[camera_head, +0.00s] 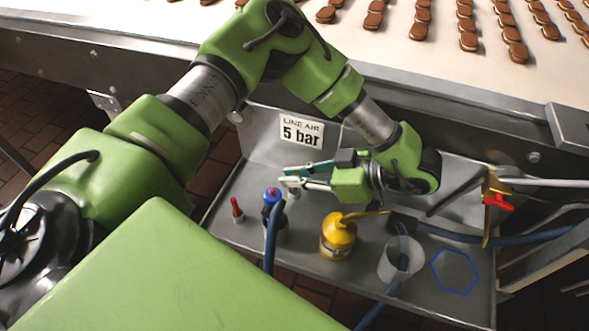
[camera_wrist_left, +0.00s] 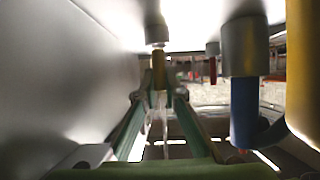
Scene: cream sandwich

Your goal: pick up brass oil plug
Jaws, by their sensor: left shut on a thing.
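My left gripper (camera_head: 287,177) reaches over the metal tray (camera_head: 310,262) from the right, its green fingers pointing left. In the left wrist view, which looks upside down, the brass oil plug (camera_wrist_left: 159,68) is a small gold-brown cylinder at the tips of the green fingers (camera_wrist_left: 158,98). The fingers are closed on it. A short grey cylinder (camera_wrist_left: 157,32) is in line with the plug on the tray side and seems to touch it. In the head view the plug is hidden or too small to make out at the fingertips. My right gripper is not in view.
A red-tipped stick (camera_head: 236,208), a blue-topped grey holder (camera_head: 272,196) and a yellow oil can (camera_head: 338,238) stand near the gripper. A clear cup (camera_head: 399,262) and blue hexagon outline (camera_head: 476,272) lie right. The sign panel (camera_head: 302,132) and conveyor (camera_head: 440,85) bound the back.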

